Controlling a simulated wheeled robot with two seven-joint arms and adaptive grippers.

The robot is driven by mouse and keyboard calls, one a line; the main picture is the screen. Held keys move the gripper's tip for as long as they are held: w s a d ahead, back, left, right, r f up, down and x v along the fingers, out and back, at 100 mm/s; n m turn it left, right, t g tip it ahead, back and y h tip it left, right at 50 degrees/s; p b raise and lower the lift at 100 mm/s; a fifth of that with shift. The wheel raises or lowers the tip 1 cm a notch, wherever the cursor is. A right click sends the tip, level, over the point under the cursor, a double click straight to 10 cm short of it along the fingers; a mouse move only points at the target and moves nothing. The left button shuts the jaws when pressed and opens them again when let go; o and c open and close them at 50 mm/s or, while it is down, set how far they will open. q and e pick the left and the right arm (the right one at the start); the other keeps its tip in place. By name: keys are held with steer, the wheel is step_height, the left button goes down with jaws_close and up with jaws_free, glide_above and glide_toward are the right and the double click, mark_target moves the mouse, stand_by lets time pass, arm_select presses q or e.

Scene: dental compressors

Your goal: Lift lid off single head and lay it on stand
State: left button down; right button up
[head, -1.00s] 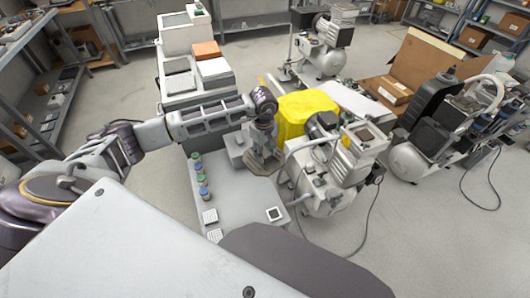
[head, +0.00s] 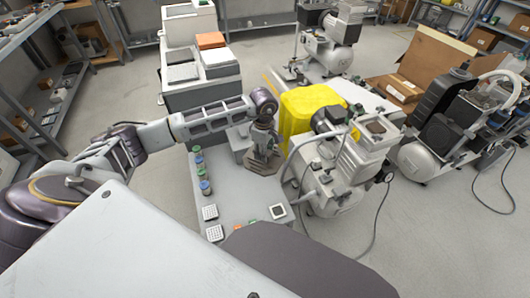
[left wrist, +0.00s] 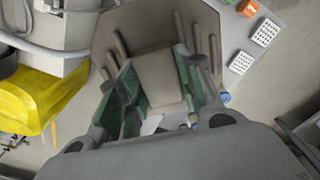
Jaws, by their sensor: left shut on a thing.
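My left gripper (head: 262,148) is above the bench stand. In the left wrist view its green-lined fingers (left wrist: 158,85) are shut on a grey-brown block-like lid (left wrist: 158,72). The stand (head: 257,165) is a dark grey many-sided plate. It also shows in the left wrist view (left wrist: 145,22), with several short pegs around the lid. I cannot tell whether the lid touches the plate. The single head (head: 378,128), a pale block on the front compressor, shows a dark square on top. My right gripper is not in view.
The compressor (head: 330,190) stands close right of the bench (head: 235,205), beside a yellow cover (head: 302,112). Small blue and green-capped jars (head: 203,175) and white gridded blocks (head: 210,212) line the bench's left edge. A white-framed square (head: 278,211) lies at the front right.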

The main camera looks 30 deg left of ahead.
arm_select(q)
steer(key=shift+w+a+f+n+b, duration=0.1)
steer(key=shift+a+f+n+b, duration=0.1)
steer(key=shift+f+n+b, duration=0.35)
steer(key=shift+w+a+f+n+b, duration=0.1)
steer(key=shift+a+f+n+b, duration=0.15)
steer(key=shift+f+b, duration=0.55)
steer(key=shift+w+a+f+n+b, duration=0.15)
steer(key=shift+f+n+b, duration=0.3)
steer(key=shift+f, duration=0.3)
steer(key=a+f+n+b, duration=0.3)
steer(key=f+n+b, duration=0.4)
steer(key=f+b, duration=0.4)
steer(key=shift+w+a, duration=0.2)
steer(key=shift+w, duration=0.15)
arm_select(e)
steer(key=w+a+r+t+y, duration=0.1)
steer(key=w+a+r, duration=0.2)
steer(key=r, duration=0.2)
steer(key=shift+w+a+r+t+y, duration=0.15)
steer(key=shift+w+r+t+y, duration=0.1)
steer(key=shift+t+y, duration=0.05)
arm_select(q)
steer(key=shift+f, duration=0.2)
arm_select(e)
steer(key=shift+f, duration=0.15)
